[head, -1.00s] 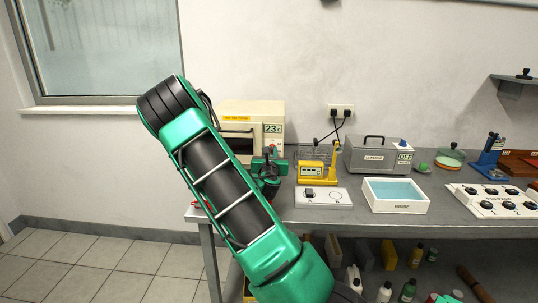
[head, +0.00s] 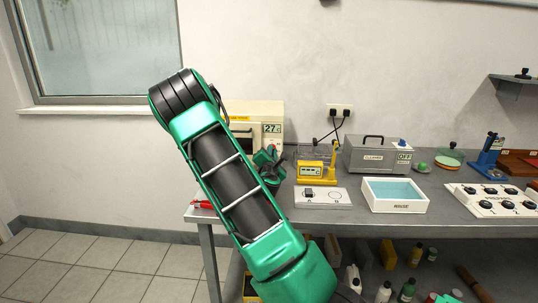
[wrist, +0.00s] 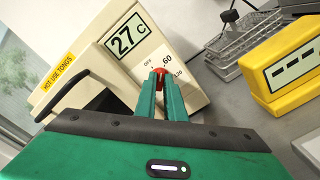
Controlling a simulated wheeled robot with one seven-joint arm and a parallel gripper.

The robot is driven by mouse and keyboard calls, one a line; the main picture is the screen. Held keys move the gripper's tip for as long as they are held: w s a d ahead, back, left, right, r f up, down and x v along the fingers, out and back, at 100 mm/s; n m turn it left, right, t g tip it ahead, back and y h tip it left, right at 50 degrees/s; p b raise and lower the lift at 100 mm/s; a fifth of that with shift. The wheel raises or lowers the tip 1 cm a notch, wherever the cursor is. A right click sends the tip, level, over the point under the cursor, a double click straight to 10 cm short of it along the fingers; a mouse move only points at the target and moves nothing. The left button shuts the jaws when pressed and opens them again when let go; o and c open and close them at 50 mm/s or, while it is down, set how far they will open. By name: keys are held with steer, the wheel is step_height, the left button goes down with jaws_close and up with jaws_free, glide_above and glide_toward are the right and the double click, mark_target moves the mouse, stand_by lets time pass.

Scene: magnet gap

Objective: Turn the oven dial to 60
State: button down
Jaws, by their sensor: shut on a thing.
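The cream oven (wrist: 185,80) has a display (wrist: 126,37) that reads 27 C. Its red dial (wrist: 159,71) is below the display, with the printed marks OFF, 60 and 120 around it. My gripper (wrist: 160,82) is shut on the red dial, its two green fingers close together. The fingers cover part of the dial, so I cannot tell which mark it points to. In the head view the oven (head: 262,108) stands at the left end of the bench, partly hidden behind my arm.
A yellow meter (wrist: 285,65) and a wire rack (wrist: 242,40) stand to the oven's right. In the head view a grey cleaner box (head: 375,158), a rinse tray (head: 395,207) and a white panel with black knobs (head: 485,200) are farther right. Red-handled tongs (head: 202,204) lie at the bench's left end.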

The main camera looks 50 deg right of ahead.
steer(key=shift+a+f+m, duration=0.1)
steer(key=shift+f+m, duration=0.05)
steer(key=shift+m, duration=1.05)
steer(key=c, duration=1.8)
jaws_free()
steer(key=shift+c, duration=0.2)
steer(key=shift+s, duration=0.1)
steer(key=v, duration=1)
steer(key=shift+a, duration=0.2)
steer(key=shift+s, duration=0.2)
